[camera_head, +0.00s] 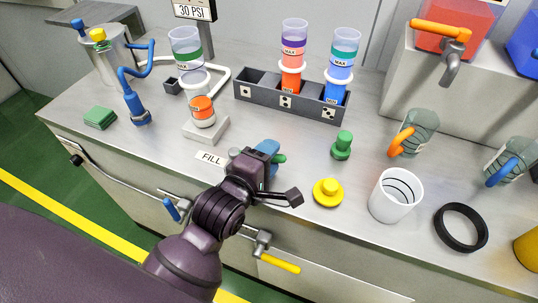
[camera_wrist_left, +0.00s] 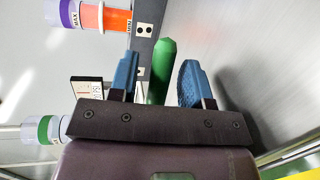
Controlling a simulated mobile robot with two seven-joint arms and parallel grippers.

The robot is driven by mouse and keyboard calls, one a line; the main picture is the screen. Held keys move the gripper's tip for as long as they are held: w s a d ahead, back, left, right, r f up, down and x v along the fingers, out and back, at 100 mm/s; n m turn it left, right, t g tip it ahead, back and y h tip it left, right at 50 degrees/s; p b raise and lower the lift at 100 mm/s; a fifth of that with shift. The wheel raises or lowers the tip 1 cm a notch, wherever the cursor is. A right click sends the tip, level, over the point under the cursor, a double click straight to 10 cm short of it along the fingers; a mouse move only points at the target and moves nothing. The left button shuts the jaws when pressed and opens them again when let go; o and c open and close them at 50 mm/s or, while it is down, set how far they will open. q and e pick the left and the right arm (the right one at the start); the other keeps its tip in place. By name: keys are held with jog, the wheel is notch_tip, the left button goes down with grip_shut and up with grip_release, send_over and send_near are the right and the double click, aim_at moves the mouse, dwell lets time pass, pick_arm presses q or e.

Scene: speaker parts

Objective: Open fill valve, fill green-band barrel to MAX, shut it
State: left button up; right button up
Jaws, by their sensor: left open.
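The green-band barrel (camera_head: 187,55) stands upright on a grey base (camera_head: 206,130) at the back left, with orange liquid (camera_head: 203,108) low in it and clear space above. Its green band also shows in the left wrist view (camera_wrist_left: 48,130). A FILL label (camera_head: 211,158) lies left of my left gripper (camera_head: 270,155). The gripper is open, its blue fingers (camera_wrist_left: 124,75) on either side of a green handle (camera_wrist_left: 162,70), with gaps visible in the wrist view. The handle's tip (camera_head: 281,158) shows past the gripper; its base and the valve body are hidden. My right gripper is out of view.
A dark rack (camera_head: 262,92) holds an orange-filled barrel (camera_head: 292,55) and a blue-filled barrel (camera_head: 341,65). A green knob (camera_head: 342,145), yellow knob (camera_head: 328,192), white cup (camera_head: 396,196) and black ring (camera_head: 461,227) stand to the right. A yellow-handled valve (camera_head: 279,263) is at the front.

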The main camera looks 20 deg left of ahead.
pick_arm(q)
jog(key=shift+w, duration=0.1)
grip_shut()
jog(key=shift+h, duration=0.3)
jog(key=shift+s+d+m+g+h, duration=0.1)
jog(key=shift+s+m+g+h, duration=0.3)
jog(key=shift+m+h, duration=0.45)
jog(key=shift+s+m+g+h, duration=0.2)
jog(key=shift+s+m+h, duration=0.4)
jog(key=shift+h, duration=0.45)
grip_release()
